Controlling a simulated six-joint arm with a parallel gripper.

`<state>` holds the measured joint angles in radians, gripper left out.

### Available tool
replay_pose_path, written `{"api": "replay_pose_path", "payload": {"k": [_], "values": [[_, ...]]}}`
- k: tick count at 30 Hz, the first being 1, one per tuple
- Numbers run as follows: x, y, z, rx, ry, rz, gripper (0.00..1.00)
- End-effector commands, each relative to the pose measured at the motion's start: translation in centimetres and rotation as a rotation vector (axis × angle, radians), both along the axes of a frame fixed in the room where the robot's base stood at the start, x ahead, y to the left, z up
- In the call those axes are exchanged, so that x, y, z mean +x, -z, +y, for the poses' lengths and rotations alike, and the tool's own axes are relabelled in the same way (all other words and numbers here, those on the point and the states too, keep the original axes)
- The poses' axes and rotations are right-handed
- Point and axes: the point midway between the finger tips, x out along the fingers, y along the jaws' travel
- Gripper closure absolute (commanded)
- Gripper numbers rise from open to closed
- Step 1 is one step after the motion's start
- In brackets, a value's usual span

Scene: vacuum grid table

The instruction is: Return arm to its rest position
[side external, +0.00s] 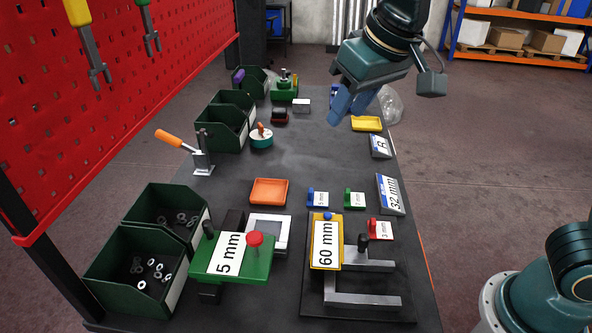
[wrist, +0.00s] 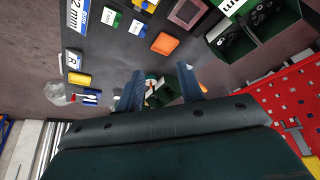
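My gripper (side external: 351,103) is raised above the far right part of the dark table (side external: 325,165) in the side view, with its blue fingers pointing down. In the wrist view my gripper (wrist: 160,90) shows two blue fingers spread apart. Nothing is held between them; the teal round part and a green bin seen through the gap stand on the table beyond. My arm is folded high over the far end of the table.
Green bins (side external: 152,252) line the left edge beside a red pegboard (side external: 110,90). A toggle clamp (side external: 203,150), an orange tray (side external: 269,192), a 60 mm block (side external: 326,243) and a 32 mm block (side external: 391,195) stand on the table. The table's centre is clear.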

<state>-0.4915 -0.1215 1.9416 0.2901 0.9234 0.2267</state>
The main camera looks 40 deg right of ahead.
Motion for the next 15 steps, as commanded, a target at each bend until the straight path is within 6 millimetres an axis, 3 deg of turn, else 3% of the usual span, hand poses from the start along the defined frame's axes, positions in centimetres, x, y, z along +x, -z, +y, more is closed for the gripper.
{"api": "replay_pose_path", "payload": {"k": [1,6,15], "values": [[-1.0,-0.2,-1.6,0.002,0.006,-0.007,0.62],[-4.1,0.0,-5.4,0.002,0.006,-0.02,0.62],[-10.5,1.7,-10.3,-0.005,0.007,-0.048,0.62]]}}
